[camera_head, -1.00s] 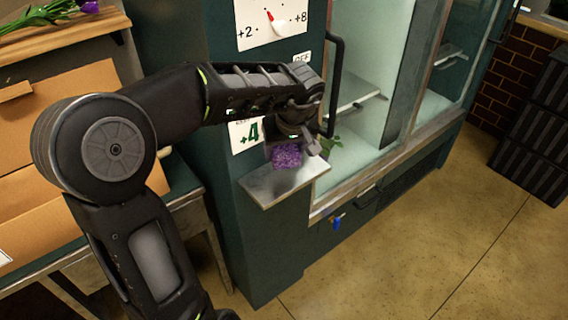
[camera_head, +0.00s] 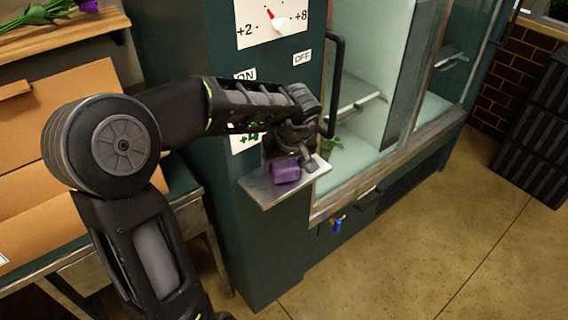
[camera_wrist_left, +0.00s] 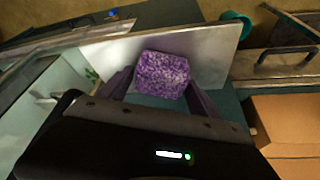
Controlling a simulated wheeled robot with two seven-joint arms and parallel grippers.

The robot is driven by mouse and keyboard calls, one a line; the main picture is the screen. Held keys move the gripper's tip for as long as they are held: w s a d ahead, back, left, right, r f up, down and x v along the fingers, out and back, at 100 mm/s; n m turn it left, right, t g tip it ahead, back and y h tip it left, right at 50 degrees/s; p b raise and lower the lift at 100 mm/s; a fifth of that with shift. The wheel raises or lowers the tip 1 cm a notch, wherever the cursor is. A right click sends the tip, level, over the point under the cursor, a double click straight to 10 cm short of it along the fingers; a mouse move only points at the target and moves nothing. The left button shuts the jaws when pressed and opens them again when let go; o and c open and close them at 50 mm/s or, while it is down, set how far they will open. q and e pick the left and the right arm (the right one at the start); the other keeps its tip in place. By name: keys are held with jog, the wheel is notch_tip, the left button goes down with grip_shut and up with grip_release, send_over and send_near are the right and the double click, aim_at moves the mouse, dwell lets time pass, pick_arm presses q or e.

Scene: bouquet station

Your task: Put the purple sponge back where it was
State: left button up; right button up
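The purple sponge (camera_head: 285,171) is a small block at the small metal shelf (camera_head: 262,192) on the front of the dark green cooler. My left gripper (camera_head: 290,160) reaches down over the shelf from above. In the left wrist view the sponge (camera_wrist_left: 162,75) sits between both fingers (camera_wrist_left: 160,88), which appear to press on its sides. The sponge is on or just above the shelf; its underside is hidden, so I cannot tell if it touches. My right gripper is in neither view.
The cooler's dark door handle (camera_head: 336,85) stands just right of my left gripper. A dial (camera_head: 271,22) and an OFF label (camera_head: 302,57) are above. A cardboard box (camera_head: 60,120) is at left; dark crates (camera_head: 535,130) are at far right.

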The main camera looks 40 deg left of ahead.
pick_arm(q)
jog(key=shift+o, duration=0.9)
jog(key=shift+r, duration=0.15)
jog(key=shift+d+r, duration=0.1)
jog(key=shift+r, duration=0.2)
jog(key=p+v, duration=0.2)
jog(key=v, duration=0.9)
jog(key=shift+s, duration=0.2)
